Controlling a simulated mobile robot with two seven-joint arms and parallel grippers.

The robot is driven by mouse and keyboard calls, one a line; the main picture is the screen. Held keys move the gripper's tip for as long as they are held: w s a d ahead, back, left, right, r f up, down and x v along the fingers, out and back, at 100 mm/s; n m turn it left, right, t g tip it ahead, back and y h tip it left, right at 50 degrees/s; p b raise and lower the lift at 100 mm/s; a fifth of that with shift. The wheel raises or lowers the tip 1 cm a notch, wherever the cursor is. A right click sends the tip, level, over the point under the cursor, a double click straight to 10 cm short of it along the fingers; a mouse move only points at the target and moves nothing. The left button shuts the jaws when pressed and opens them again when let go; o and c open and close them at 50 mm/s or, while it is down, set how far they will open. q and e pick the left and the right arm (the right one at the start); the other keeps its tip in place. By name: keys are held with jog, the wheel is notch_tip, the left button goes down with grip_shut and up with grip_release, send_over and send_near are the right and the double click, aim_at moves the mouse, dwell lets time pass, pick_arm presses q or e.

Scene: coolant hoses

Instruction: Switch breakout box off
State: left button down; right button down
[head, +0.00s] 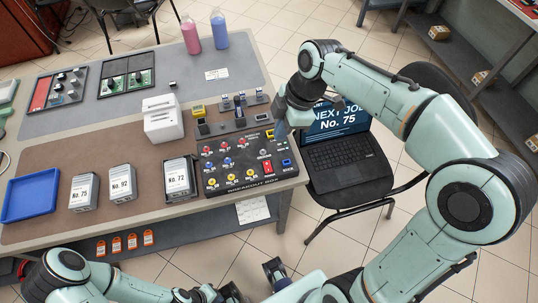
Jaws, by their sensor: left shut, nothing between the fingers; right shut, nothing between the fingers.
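The breakout box (222,187) is a black panel with red, blue and yellow knobs or sockets, lying at the right end of the table's near edge. A red part (267,167) and a blue part (286,162) sit on its right side; I cannot tell the switch position. My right gripper (281,131) is shut and empty, pointing down at the box's far right corner, close to a yellow part (270,133). I cannot tell if it touches. My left gripper (232,293) is low at the bottom edge, shut and empty, away from the table and partly cut off.
A laptop (340,153) reading "NEXT JOB No. 75" is on a black chair right of the table. Boxes numbered 75 (83,190), 92 (122,182) and 72 (178,178) stand left of the breakout box. A blue tray (30,195) and two bottles (190,35) are also on the table.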

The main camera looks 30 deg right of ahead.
jog(key=b, duration=0.1)
send_over(266, 163)
jog(key=f, duration=1.2)
jog(key=shift+s+d, duration=0.3)
jog(key=shift+s, duration=0.1)
jog(key=shift+w+f, duration=0.15)
jog(key=shift+f, duration=0.45)
jog(key=shift+w+f+b, duration=0.2)
jog(key=shift+f+b, duration=0.15)
jog(key=shift+f, duration=0.15)
jog(key=shift+s, duration=0.1)
